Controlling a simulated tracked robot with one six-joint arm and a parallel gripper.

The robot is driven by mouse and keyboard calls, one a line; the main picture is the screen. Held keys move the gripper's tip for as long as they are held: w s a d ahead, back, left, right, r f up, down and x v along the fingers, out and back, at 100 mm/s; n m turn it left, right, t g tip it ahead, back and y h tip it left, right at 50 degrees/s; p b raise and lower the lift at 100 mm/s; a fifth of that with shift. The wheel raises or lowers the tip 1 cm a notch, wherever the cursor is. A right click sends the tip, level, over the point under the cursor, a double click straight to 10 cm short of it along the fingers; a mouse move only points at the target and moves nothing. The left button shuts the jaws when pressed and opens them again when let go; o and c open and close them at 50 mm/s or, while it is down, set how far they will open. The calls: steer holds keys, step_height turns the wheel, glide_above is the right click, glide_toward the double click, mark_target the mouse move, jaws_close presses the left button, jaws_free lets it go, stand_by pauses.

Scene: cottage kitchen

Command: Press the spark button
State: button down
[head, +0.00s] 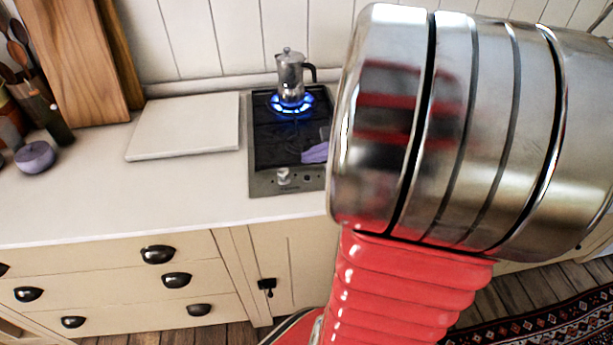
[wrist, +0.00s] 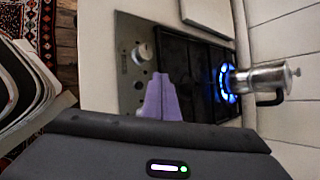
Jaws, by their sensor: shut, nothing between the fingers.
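The hob has a steel control strip (head: 262,184) along its front edge, with a pale knob (head: 283,175) on it. The knob also shows in the wrist view (wrist: 143,53). A small round mark, which may be the spark button (wrist: 138,85), sits on the strip beside the knob; I cannot tell for sure. My gripper (head: 316,152) has lavender fingers, shut and empty, over the right front part of the hob. In the wrist view the fingertips (wrist: 158,76) appear close to the strip; whether they touch anything cannot be told.
A moka pot (head: 291,73) stands on the back burner over a lit blue flame (head: 290,104). A white board (head: 185,126) lies left of the hob. A purple pot (head: 35,157) and wooden boards (head: 75,60) are farther left. The front counter is clear. My arm hides the right side.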

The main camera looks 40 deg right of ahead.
step_height(320, 180, up, 2)
stand_by(1.0)
steer(key=s+a+r+n+g+y, duration=0.1)
steer(key=a+r+n+g, duration=0.2)
steer(key=a+n, duration=1.1)
steer(key=s+a+r+n+h, duration=0.2)
steer(key=s+a+r+n, duration=0.1)
steer(key=s+a+n, duration=0.5)
steer(key=a+n, duration=0.3)
steer(key=a, duration=0.2)
steer(key=shift+a+n+g, duration=0.3)
steer(key=shift+a, duration=0.05)
